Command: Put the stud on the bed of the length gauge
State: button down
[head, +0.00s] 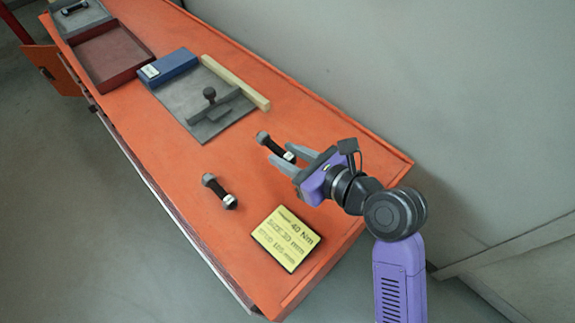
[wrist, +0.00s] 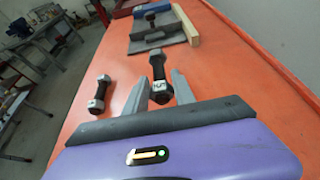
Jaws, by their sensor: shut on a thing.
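My gripper (head: 283,158) is shut on one end of a stud (head: 264,138), a dark rod with grey hex nuts at its ends. The stud points away from the gripper between the two fingers in the wrist view (wrist: 157,68). It is over the orange bench; whether it touches the top is hard to tell. A second stud (head: 219,191) lies on the bench to the left, also in the wrist view (wrist: 99,94). What looks like the length gauge (head: 208,131) is a grey plate bearing a dark bar with a knob, farther up the bench, apart from the held stud.
A blue block (head: 174,66) and a pale wooden bar (head: 236,83) border the grey plate. Beyond are a red tray (head: 112,57) and a grey tray (head: 85,19) with a stud-like piece. A yellow card (head: 286,239) lies near. Bench between held stud and plate is clear.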

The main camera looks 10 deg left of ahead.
jog(key=shift+f, duration=2.1)
jog(key=shift+f, duration=0.15)
jog(key=c, duration=1)
grip_release()
jog(key=shift+c, duration=0.2)
